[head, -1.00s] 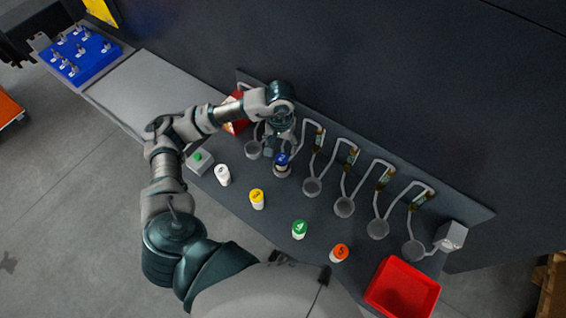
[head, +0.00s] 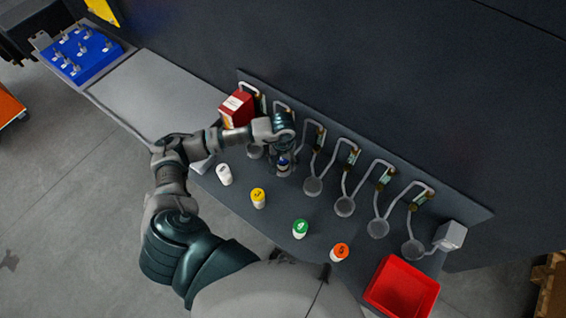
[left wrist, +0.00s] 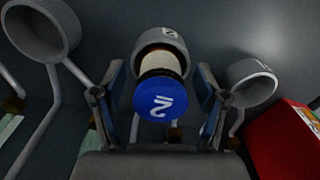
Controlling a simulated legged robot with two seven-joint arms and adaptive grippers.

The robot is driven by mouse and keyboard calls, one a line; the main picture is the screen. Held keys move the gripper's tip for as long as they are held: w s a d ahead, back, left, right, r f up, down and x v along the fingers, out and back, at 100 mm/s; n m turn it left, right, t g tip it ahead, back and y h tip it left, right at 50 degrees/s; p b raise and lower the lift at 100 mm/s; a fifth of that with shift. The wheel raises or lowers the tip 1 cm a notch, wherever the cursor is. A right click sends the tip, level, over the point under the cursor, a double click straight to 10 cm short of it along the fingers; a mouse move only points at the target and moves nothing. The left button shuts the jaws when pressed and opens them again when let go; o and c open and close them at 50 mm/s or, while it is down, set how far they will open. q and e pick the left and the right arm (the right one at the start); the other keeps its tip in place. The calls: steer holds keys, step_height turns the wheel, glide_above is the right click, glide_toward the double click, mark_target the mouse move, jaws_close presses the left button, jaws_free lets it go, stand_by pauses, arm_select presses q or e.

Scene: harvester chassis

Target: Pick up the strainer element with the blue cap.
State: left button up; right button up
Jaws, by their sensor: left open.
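The strainer element with the blue cap (left wrist: 160,98) stands in a grey round cup (left wrist: 160,38) in the left wrist view. Its cap bears a white 2, seen upside down. My left gripper (left wrist: 159,105) is open, with one finger on each side of the element. In the head view the blue-capped element (head: 283,162) is partly hidden by my left gripper (head: 282,158). My right gripper is not in view.
White (head: 224,175), yellow (head: 258,197), green (head: 300,228) and orange (head: 340,252) capped elements stand along the bench front. Empty cups on bent pipes line the back. A red box (head: 236,108) and an open red bin (head: 402,287) are at the sides.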

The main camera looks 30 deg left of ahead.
arm_select(q)
steer(key=shift+a, duration=0.1)
steer(key=c, duration=1.3)
step_height(320, 180, up, 11)
steer(key=shift+f, duration=0.1)
steer(key=shift+r+p, duration=0.95)
steer(key=shift+r, duration=1.2)
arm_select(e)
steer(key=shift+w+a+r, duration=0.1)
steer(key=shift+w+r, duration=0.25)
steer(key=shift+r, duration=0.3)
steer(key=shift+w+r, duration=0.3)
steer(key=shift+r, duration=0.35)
